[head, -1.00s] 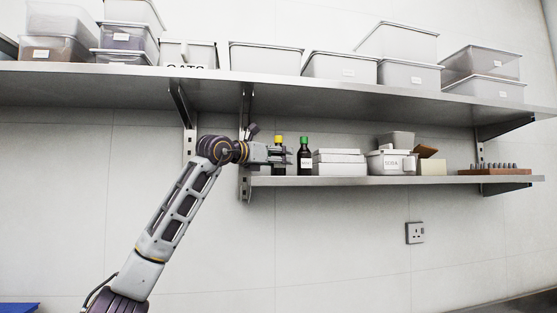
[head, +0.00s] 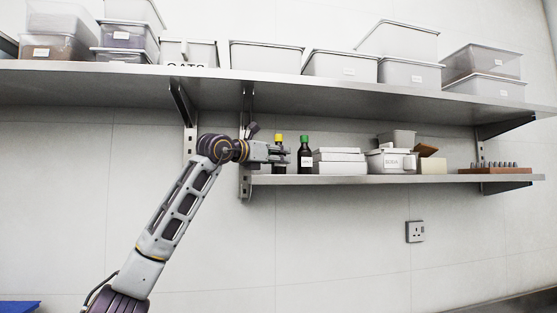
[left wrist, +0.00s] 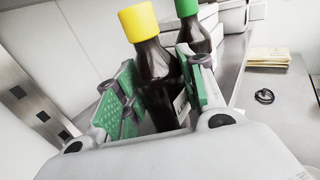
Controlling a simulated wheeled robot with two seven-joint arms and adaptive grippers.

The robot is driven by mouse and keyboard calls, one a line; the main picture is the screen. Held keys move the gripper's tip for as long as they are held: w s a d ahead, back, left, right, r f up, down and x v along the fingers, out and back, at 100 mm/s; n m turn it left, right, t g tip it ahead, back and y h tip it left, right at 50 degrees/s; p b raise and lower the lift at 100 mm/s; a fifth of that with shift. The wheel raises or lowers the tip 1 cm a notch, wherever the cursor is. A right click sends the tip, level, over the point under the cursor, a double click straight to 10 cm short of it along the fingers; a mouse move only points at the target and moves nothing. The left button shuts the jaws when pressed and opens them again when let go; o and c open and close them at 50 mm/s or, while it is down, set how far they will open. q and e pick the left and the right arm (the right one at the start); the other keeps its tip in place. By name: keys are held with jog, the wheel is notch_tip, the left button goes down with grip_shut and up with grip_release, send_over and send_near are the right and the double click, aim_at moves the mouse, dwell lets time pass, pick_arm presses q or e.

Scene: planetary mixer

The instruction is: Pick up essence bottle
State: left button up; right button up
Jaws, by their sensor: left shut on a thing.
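A dark essence bottle with a yellow cap (head: 278,138) is at the left end of the lower shelf. A similar dark bottle with a green cap (head: 304,157) stands just to its right. My left gripper (head: 280,154) reaches in from the left and is shut on the yellow-capped bottle. In the left wrist view, the yellow-capped bottle (left wrist: 151,62) is between the green finger pads, tilted in the picture. The green-capped bottle (left wrist: 193,30) is behind the right finger. Whether the held bottle's base touches the shelf is hard to tell. My right gripper is not in view.
White boxes (head: 339,162), a labelled soda tub (head: 389,163) and a wooden block with small nozzles (head: 495,171) stand further right on the lower shelf (head: 400,180). The upper shelf (head: 300,87) with plastic containers hangs above. Wall below is clear except a socket (head: 415,232).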

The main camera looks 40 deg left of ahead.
pick_arm(q)
jog(key=shift+r, duration=0.2)
jog(key=shift+s+d+r, duration=0.15)
jog(key=shift+d+r, duration=0.05)
jog(key=shift+r, duration=0.05)
jog(key=shift+r+p, duration=0.5)
jog(key=shift+r, duration=2.7)
jog(key=shift+s+d+f+b, duration=0.15)
jog(key=shift+s+d+b, duration=0.25)
jog(key=shift+d, duration=0.2)
jog(key=s+d+b, duration=0.3)
jog(key=s+d, duration=0.8)
jog(key=d, duration=0.3)
jog(key=shift+s, duration=0.2)
